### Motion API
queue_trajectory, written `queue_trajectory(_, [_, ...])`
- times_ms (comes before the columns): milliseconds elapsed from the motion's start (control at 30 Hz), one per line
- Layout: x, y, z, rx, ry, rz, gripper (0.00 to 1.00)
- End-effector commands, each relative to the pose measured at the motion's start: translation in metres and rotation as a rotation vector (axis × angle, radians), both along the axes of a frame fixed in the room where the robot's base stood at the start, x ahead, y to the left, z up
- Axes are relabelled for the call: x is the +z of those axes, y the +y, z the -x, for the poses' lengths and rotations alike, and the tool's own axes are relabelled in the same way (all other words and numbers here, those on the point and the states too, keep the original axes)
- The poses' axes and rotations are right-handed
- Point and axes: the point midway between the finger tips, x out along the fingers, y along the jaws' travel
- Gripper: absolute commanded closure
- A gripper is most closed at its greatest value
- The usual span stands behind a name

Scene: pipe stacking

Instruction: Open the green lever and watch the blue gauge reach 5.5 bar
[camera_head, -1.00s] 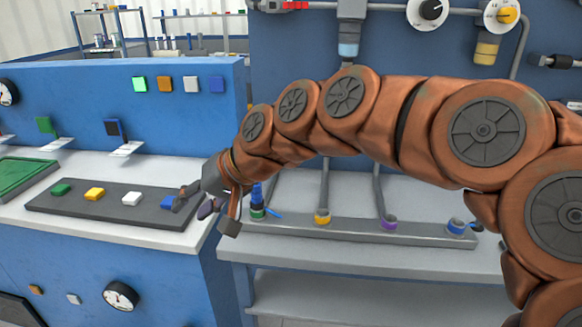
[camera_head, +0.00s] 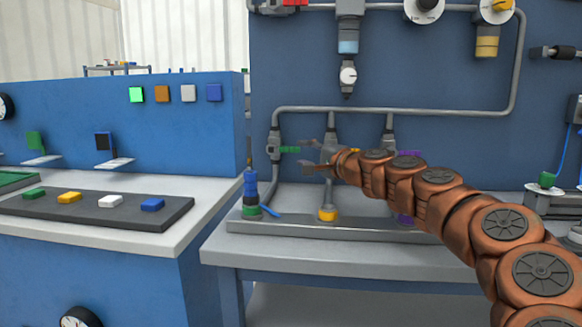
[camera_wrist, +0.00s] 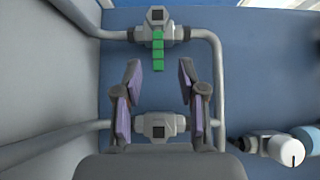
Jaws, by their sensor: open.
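The green lever (camera_head: 289,150) sticks out to the right from a grey valve on the left vertical pipe. It also shows in the wrist view (camera_wrist: 158,50), upper middle, pointing down toward my fingers. My gripper (camera_head: 303,154) is open and empty, just right of the lever's free end. In the wrist view my gripper (camera_wrist: 159,70) has its two fingers spread on either side of the lever's lower end, apart from it. A small white dial (camera_head: 348,76) hangs below a blue-banded fitting; its reading is too small to tell. I cannot tell whether it is the blue gauge.
A blue bottle-like part (camera_head: 250,188) with a green base stands on the grey rail (camera_head: 290,229) below the lever. A second valve (camera_wrist: 157,126) sits between my fingers' bases in the wrist view. My arm hides part of the purple lever (camera_head: 408,155).

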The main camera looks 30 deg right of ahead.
Motion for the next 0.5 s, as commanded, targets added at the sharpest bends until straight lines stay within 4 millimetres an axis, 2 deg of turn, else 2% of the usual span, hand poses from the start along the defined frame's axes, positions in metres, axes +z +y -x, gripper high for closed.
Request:
queue_trajectory(100, [-0.005,-0.010,-0.001,-0.019,-0.006,-0.015,0.59])
queue_trajectory(233, [-0.006,-0.011,-0.010,-0.021,-0.005,-0.017,0.59])
queue_trajectory(500, [-0.006,-0.008,-0.043,-0.022,-0.006,-0.015,0.59])
